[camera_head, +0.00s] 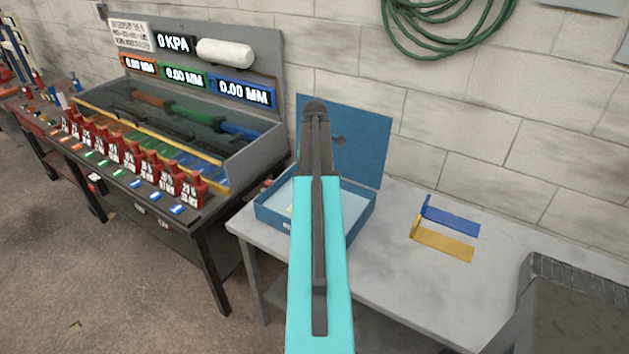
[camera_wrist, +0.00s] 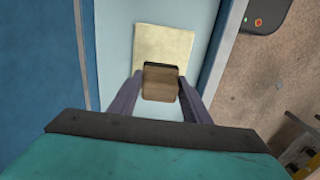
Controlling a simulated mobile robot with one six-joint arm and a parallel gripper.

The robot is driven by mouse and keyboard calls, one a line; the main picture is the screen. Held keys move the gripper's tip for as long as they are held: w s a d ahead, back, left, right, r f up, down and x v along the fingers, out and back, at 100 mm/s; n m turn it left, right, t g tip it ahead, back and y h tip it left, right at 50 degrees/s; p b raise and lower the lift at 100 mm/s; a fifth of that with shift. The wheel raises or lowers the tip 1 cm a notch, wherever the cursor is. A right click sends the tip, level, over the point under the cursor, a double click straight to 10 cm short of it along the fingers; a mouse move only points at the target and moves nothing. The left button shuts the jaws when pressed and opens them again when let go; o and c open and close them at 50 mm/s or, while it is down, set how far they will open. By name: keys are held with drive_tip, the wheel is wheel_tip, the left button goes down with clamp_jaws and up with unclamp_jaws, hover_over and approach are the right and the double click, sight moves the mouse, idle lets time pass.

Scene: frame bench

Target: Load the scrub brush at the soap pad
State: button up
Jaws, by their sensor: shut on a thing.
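In the wrist view my gripper (camera_wrist: 160,90) is shut on a brown wooden block, which looks like the back of the scrub brush (camera_wrist: 161,83). Its bristles are hidden beneath it. A pale yellow square, which looks like the soap pad (camera_wrist: 163,42), lies in the blue box, and the brush overlaps its lower edge in the picture. I cannot tell whether brush and pad touch. In the head view the open blue box (camera_head: 281,219) stands on the grey table, and my arm hides most of its inside, my gripper and the brush.
The box's raised blue lid (camera_head: 368,150) stands at the back. A blue strip (camera_head: 452,221) and a yellow strip (camera_head: 443,246) lie right of the box on the grey table (camera_head: 400,285). A dark bench with red blocks (camera_head: 130,155) is on the left. A grey machine (camera_head: 570,310) is at the right.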

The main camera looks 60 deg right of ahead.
drive_tip(key=shift+f, duration=0.15)
drive_tip(key=shift+f+b, duration=1.7)
drive_tip(key=shift+f, duration=1.1)
drive_tip(key=shift+a+f, duration=0.1)
drive_tip(key=shift+f, duration=0.5)
idle(1.0)
drive_tip(key=shift+r, duration=0.1)
drive_tip(key=shift+r+p, duration=2.05)
drive_tip(key=shift+r, duration=1.45)
